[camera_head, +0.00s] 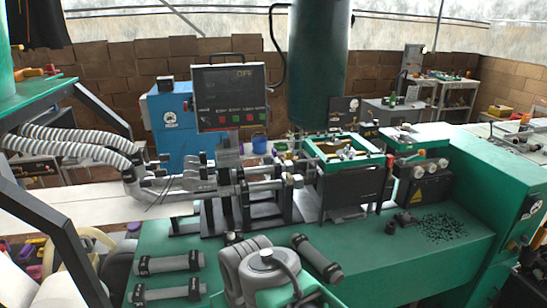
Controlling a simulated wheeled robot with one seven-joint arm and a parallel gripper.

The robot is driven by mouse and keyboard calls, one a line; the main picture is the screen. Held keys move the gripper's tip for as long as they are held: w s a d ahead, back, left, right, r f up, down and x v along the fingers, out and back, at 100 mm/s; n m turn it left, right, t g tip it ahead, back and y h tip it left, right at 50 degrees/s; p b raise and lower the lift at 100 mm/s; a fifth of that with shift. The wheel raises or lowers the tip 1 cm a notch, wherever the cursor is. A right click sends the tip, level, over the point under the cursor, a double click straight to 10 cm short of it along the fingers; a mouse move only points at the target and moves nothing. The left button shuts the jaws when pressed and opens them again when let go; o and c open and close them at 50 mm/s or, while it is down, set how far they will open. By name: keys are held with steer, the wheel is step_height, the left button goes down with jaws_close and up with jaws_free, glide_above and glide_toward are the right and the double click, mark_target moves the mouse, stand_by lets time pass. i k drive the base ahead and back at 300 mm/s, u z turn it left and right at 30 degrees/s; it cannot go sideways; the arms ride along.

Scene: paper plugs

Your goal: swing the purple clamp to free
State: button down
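I cannot make out a purple clamp for certain. A small purple piece (133,227) shows at the left edge of the green bench, too small to identify. The machine (250,195) on the bench carries grey metal rods and black brackets, and no purple part can be told on it. A grey jointed part of my arm shows at the bottom centre, in front of the bench. My gripper's fingers are not visible, so its place relative to any clamp is hidden.
The green bench (180,240) holds several grey cylinders with black bands (168,263). A control panel (230,97) stands behind the machine. Black bits (442,228) lie scattered at right. A green cabinet (480,195) bounds the right side. Grey hoses (75,148) reach in from the left.

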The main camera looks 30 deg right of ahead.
mark_target(274, 152)
steer(key=k, duration=1.2)
steer(key=z, duration=0.7)
steer(key=i, duration=0.4)
steer(key=z, duration=0.9)
steer(key=i, duration=0.85)
steer(key=u, duration=0.5)
steer(key=i, duration=1)
steer(key=u, duration=0.95)
